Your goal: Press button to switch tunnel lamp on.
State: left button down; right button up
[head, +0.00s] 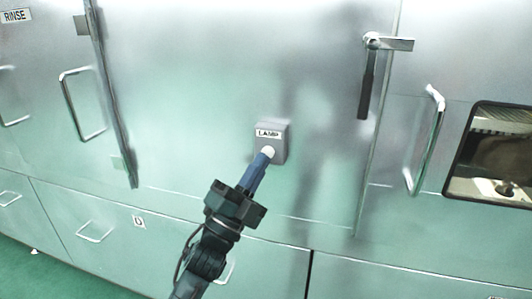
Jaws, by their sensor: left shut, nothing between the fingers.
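A small grey box labelled LAMP (281,128) is mounted on the metal cabinet front near the middle of the head view. A round white button (268,152) shows on its lower part. My left gripper (264,160) comes up from below, shut and empty, with its blue fingers pointing at the button. The fingertips overlap the button's lower edge in the picture; I cannot tell whether they touch it. My right gripper is not in view.
A latch handle (367,85) is on the panel at the upper right. A bar handle (425,140) and a window (495,155) are further right. A RINSE label (15,16) and door handles (82,104) are at the left. The green floor (40,275) shows at the lower left.

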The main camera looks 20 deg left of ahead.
pick_arm(q)
jog(key=s+p, duration=0.1)
jog(key=s, duration=0.5)
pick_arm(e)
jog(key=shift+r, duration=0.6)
pick_arm(q)
jog(key=shift+a, duration=0.1)
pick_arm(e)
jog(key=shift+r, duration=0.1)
